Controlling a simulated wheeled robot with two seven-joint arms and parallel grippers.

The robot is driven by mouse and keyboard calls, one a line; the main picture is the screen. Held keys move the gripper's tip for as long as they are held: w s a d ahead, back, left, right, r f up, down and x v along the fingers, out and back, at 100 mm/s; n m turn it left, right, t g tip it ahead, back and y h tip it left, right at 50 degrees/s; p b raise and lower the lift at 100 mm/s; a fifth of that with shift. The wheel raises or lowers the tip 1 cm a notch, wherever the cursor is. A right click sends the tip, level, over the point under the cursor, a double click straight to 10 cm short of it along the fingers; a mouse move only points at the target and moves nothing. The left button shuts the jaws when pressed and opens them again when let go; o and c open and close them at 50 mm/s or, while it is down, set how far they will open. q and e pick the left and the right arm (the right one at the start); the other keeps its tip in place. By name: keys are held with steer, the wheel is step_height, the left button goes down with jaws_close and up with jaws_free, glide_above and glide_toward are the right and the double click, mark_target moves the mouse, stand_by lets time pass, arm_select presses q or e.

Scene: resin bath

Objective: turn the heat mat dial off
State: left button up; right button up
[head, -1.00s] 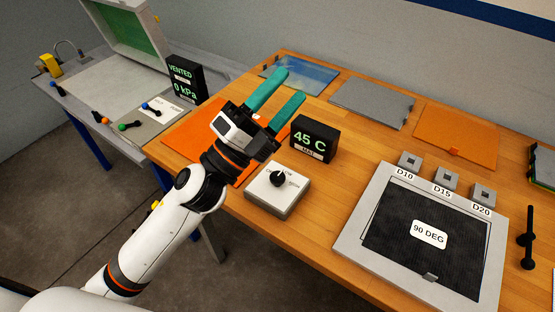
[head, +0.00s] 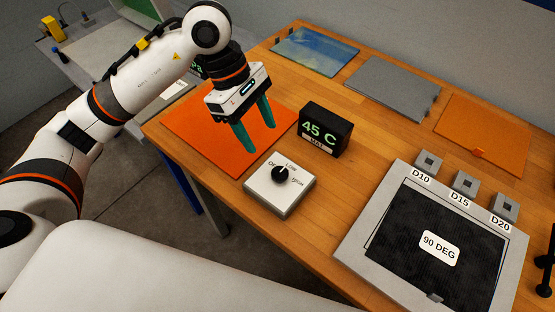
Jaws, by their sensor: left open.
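The heat mat dial is a black knob (head: 280,174) on a light grey box (head: 272,200) near the table's front edge. Labels around it read off at left, low at top and what looks like high at right. The knob's pointer looks turned up toward the low label. The orange heat mat (head: 200,128) lies flat behind and left of the box. A black display (head: 325,130) beside it reads 45 C. My left gripper (head: 256,141) is open and empty, with its teal fingers pointing down over the mat, apart from the knob. My right gripper is not in view.
A framed black panel marked 90 DEG (head: 440,248) lies at right, with blocks marked D10 (head: 427,165), D15 and D20 behind it. Blue, grey (head: 393,87) and orange sheets lie along the back. Bare wood is clear between display and panel.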

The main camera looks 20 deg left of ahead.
mark_target(279, 173)
arm_select(q)
steer(key=p+x, duration=0.1)
steer(key=x, duration=0.9)
steer(key=shift+d+f, duration=0.15)
steer(key=shift+f, duration=0.1)
steer(key=c, duration=1)
steer(key=shift+o, duration=0.2)
steer(key=shift+s+f+n+t+b, duration=0.15)
steer(key=shift+n+t+b, duration=0.25)
steer(key=shift+n+b, duration=0.5)
steer(key=n+t+b, duration=0.1)
steer(key=n+b, duration=0.2)
steer(key=shift+s, duration=0.1)
steer(key=n+t+b, duration=0.1)
steer(key=n+b, duration=0.2)
steer(key=shift+s+n+t, duration=0.1)
steer(key=shift+n+t, duration=0.2)
steer(key=shift+n, duration=0.1)
steer(key=shift+s+d+n+t+y+b, duration=0.15)
steer(key=shift+n+t+y+b, duration=0.4)
steer(key=shift+n+b, duration=0.85)
steer(key=shift+r+n, duration=0.2)
steer(key=shift+n, duration=0.2)
